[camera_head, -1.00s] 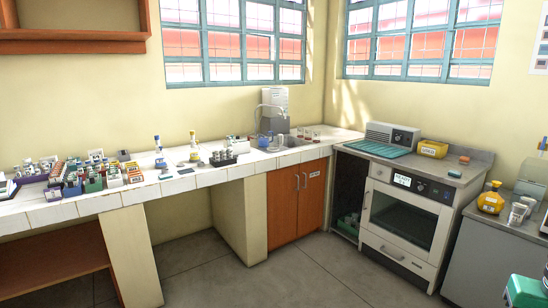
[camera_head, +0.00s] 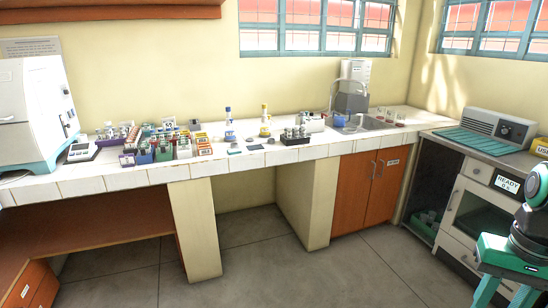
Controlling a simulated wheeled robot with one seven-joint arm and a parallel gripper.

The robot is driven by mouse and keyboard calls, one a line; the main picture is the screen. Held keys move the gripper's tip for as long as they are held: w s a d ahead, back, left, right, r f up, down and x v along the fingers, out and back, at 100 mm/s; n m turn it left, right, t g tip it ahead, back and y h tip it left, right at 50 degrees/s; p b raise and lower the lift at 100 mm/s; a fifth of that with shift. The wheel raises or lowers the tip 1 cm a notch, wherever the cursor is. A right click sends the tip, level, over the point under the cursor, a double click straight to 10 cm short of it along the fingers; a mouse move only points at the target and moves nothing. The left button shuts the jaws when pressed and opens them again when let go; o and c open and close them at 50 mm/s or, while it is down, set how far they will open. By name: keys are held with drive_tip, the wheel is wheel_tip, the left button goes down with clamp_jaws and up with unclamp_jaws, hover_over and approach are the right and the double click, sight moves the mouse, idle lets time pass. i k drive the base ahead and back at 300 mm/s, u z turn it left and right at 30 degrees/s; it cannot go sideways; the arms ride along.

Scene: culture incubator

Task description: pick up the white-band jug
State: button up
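I cannot pick out a jug with a white band for certain. A bottle with a blue top (camera_head: 229,127) and a bottle with a yellow top (camera_head: 265,122) stand upright on the white tiled counter (camera_head: 330,141). Both show pale parts, too small to tell as a band. A small blue vessel (camera_head: 340,120) stands by the sink. Green and black parts of my arm show at the lower right, well apart from these things. My gripper's fingertips do not show.
Several coloured racks and boxes (camera_head: 163,152) crowd the counter's left part. A dark vial rack (camera_head: 295,138) stands right of the bottles. A white machine (camera_head: 32,115) is at far left, an oven (camera_head: 475,215) at right. The grey floor (camera_head: 265,265) in front is clear.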

sight(350, 121)
drive_tip(key=u, duration=0.2)
drive_tip(key=i, duration=2.35)
drive_tip(key=z, duration=0.95)
drive_tip(key=i, duration=0.9)
drive_tip(key=z, duration=0.75)
drive_tip(key=i, duration=0.3)
drive_tip(key=z, duration=0.15)
